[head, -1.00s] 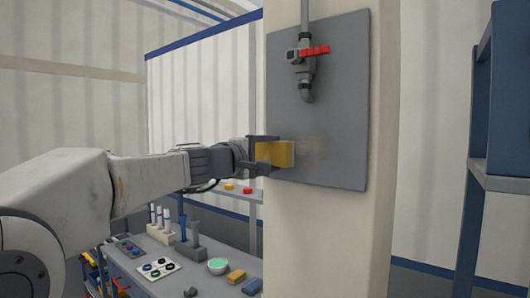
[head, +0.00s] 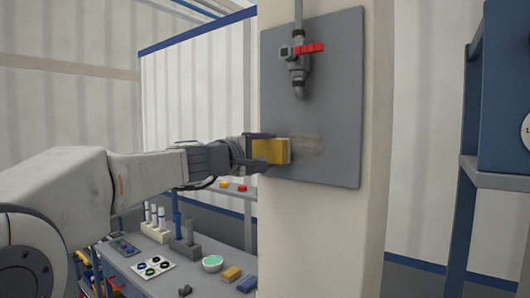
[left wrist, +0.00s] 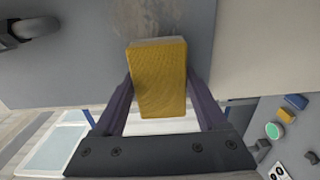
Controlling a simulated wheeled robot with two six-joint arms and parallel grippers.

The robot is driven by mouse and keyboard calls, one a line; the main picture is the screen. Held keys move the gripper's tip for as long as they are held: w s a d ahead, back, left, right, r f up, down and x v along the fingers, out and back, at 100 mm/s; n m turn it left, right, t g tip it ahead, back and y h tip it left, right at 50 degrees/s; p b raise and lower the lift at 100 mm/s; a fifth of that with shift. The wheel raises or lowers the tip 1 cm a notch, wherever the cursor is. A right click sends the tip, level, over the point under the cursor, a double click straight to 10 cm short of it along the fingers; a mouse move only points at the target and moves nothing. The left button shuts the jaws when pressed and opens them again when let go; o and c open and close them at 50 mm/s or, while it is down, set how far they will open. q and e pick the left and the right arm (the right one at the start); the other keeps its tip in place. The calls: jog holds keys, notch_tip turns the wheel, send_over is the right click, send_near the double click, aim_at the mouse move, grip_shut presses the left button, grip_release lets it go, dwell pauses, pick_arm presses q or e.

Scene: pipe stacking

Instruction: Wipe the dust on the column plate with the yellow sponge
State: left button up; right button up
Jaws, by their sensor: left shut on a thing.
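The grey column plate (head: 335,100) is fixed to the pale column. A brownish dust patch (head: 308,146) lies on its lower left part; it also shows in the left wrist view (left wrist: 130,12). My left gripper (head: 262,151) is shut on the yellow sponge (head: 270,151), held between both fingers in the left wrist view (left wrist: 158,80). The sponge's pale face is toward the plate, at the left edge of the dust. Whether it touches the plate, I cannot tell. My right gripper is not in view.
A grey pipe with a red-handled valve (head: 308,48) runs down the plate's upper part. Below left is a table with tube racks, a green-filled bowl (head: 212,264) and small blocks. A blue shelf frame (head: 475,150) stands at the right.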

aim_at(333, 154)
pick_arm(q)
jog(key=shift+w+d, duration=0.35)
jog(key=shift+w, duration=0.1)
jog(key=shift+s+d+f+b, duration=0.1)
jog(key=shift+s+d+b, duration=0.35)
jog(key=shift+s+d, duration=0.25)
jog(key=shift+s+d+b, duration=0.25)
jog(key=shift+s+d, duration=0.25)
jog(key=shift+d, duration=0.25)
jog(key=shift+s+d+b, duration=0.2)
jog(key=shift+s+d, duration=0.25)
jog(key=shift+d, duration=0.3)
jog(key=shift+s+d, duration=0.8)
jog(key=shift+d, duration=0.3)
jog(key=shift+s+d, duration=0.8)
jog(key=shift+d, duration=0.3)
jog(key=shift+s+d, duration=0.55)
jog(key=shift+d, duration=0.2)
jog(key=shift+s+d, duration=0.5)
jog(key=shift+d, duration=0.25)
